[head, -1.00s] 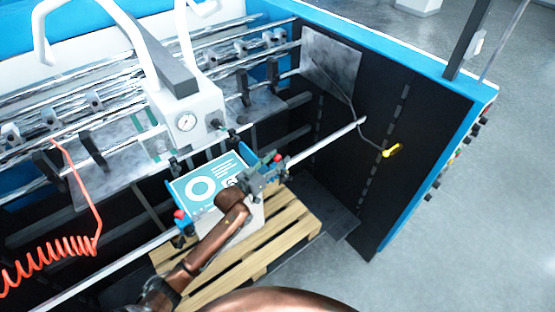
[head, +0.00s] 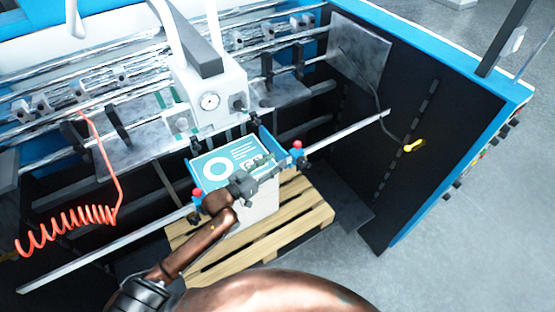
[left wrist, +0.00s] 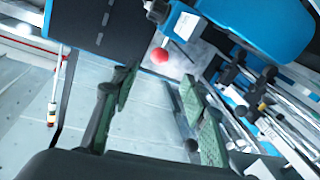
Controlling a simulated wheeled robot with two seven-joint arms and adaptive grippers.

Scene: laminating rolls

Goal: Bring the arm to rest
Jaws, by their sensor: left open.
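My left arm reaches in from the bottom of the head view. Its left gripper (head: 262,164) is over the front right part of a stack of printed teal sheets (head: 203,158). In the left wrist view the two green-padded fingers (left wrist: 162,105) stand wide apart with nothing between them. A blue guide with a red knob (head: 297,146) is right of the gripper and apart from it. A red knob also shows beyond the fingers in the left wrist view (left wrist: 159,56). My right gripper is not in view.
The stack sits on a wooden pallet (head: 300,212). A long metal bar (head: 345,133) crosses in front of the stack. A white head with a gauge (head: 210,101) hangs behind it. A coiled orange hose (head: 65,232) is at left. Open floor (head: 465,235) lies at right.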

